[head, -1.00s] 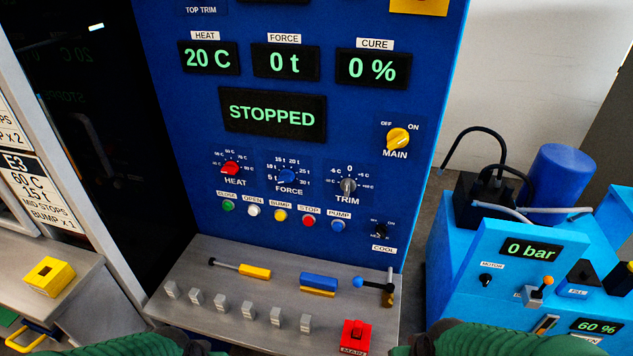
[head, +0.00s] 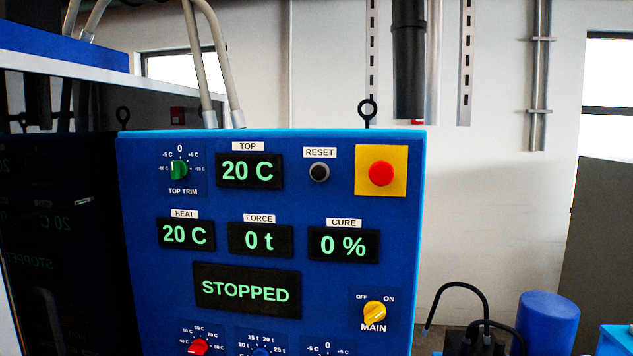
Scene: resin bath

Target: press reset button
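The reset button (head: 319,172) is a small round black button with a grey ring, under a white RESET label (head: 319,152). It sits in the upper part of the blue control panel (head: 140,250), between the TOP display (head: 249,171) reading 20 C and a red mushroom button (head: 380,173) on a yellow plate. The display below reads STOPPED (head: 246,291). Neither of my grippers shows in the head view now, and nothing covers the button.
The yellow MAIN knob (head: 374,313) and the green TOP TRIM knob (head: 179,169) are on the same panel. A blue cylinder (head: 548,322) and black hoses stand at lower right. The space in front of the panel looks clear.

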